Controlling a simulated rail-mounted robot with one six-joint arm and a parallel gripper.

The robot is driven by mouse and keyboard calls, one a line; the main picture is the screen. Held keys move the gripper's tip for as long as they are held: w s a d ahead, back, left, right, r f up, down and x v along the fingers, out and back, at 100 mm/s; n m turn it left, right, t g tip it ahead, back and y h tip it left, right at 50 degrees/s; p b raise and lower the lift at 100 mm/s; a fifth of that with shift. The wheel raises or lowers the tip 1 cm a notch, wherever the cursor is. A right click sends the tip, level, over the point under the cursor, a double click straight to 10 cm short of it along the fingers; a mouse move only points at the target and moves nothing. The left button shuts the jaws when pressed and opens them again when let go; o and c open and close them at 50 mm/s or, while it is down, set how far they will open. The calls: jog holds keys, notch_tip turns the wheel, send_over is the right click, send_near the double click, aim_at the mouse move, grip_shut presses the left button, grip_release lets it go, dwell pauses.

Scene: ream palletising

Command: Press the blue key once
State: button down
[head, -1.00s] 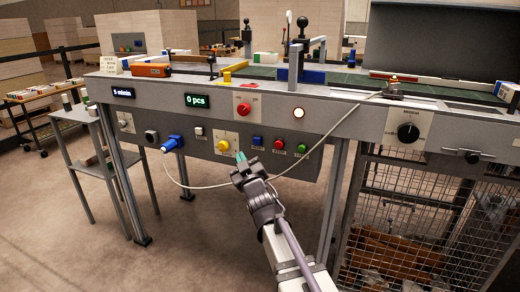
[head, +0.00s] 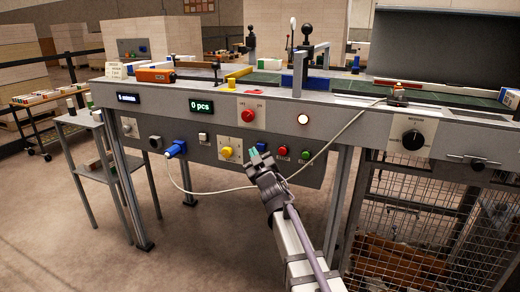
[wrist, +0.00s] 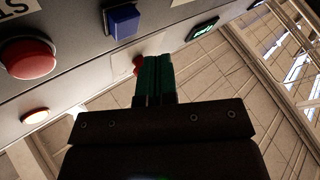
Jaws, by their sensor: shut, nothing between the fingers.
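The blue key (head: 261,147) is a small square button on the grey front panel, between a yellow button and a red button. In the wrist view the blue key (wrist: 123,21) stands out from the panel above and left of the fingertips. My gripper (head: 257,156) has green fingertips shut together and empty, just in front of and slightly below the blue key in the head view. In the wrist view the fingers (wrist: 156,76) appear apart from the key. Whether they touch it in depth is hard to tell from the head view.
The panel also holds a yellow button (head: 227,152), a red button (head: 282,151) and a green button (head: 305,155). A larger red knob (head: 248,115) sits above. A pale cable (head: 330,143) hangs across the panel near my gripper. The display (head: 202,105) reads 0 pcs.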

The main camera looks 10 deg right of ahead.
aim_at(258, 150)
jog(key=shift+w+d, duration=0.45)
jog(key=shift+w, duration=0.1)
dwell(1.6)
jog(key=shift+w+d, duration=0.25)
jog(key=shift+w, duration=0.1)
jog(key=shift+w+d, duration=0.25)
jog(key=shift+w, duration=0.1)
dwell(0.6)
jog(key=shift+s, duration=0.1)
jog(key=shift+s+a, duration=0.5)
jog(key=shift+s, duration=0.1)
jog(key=s+a, duration=0.1)
jog(key=s, duration=0.1)
jog(key=s+a, duration=0.2)
dwell(0.6)
